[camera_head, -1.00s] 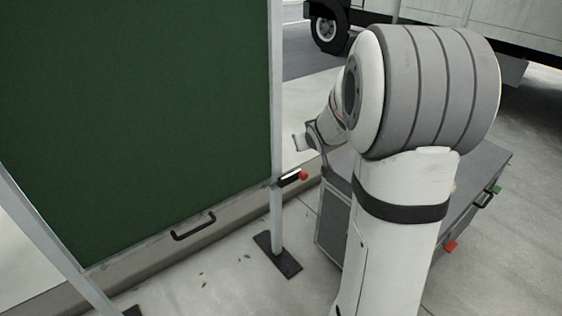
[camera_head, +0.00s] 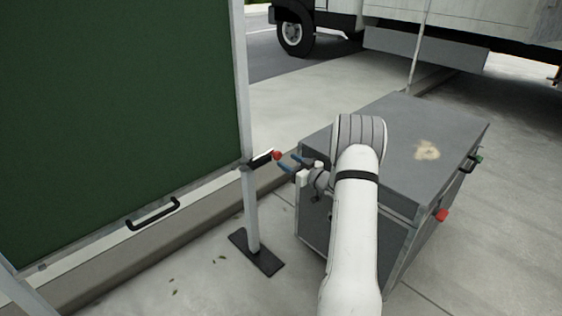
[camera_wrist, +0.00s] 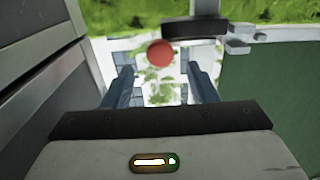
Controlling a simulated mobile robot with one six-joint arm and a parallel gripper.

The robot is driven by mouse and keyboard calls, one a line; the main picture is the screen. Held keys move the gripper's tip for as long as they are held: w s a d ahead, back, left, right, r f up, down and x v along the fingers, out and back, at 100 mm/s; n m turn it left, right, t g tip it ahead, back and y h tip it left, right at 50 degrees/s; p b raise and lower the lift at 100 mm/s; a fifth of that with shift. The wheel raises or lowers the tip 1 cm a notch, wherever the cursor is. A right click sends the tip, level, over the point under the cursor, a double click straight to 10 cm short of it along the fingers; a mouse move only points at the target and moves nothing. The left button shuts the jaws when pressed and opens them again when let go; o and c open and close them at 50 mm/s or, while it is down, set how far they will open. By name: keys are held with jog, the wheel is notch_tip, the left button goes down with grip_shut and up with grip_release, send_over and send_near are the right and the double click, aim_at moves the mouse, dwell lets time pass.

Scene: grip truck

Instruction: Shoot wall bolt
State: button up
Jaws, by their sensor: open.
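The wall bolt (camera_head: 262,160) is a dark bar with a red knob (camera_head: 277,155) at its right end, mounted on the light post beside the green panel. In the wrist view the red knob (camera_wrist: 160,53) shows just beyond and between my fingertips, with the dark bolt body (camera_wrist: 195,27) to its right. My gripper (camera_head: 286,161) is open, its blue fingers pointing at the knob from the right. In the wrist view my gripper (camera_wrist: 165,75) has nothing between its fingers. I cannot tell the exact gap to the knob.
The green panel (camera_head: 115,110) with a black handle (camera_head: 153,213) fills the left. The post stands on a dark foot plate (camera_head: 257,251). A grey box (camera_head: 400,135) with red and green knobs stands close on the right. A truck (camera_head: 400,30) is behind.

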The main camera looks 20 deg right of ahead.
aim_at(279, 156)
jog(key=b+x, duration=0.1)
jog(key=x, duration=0.4)
grip_shut()
dwell(0.5)
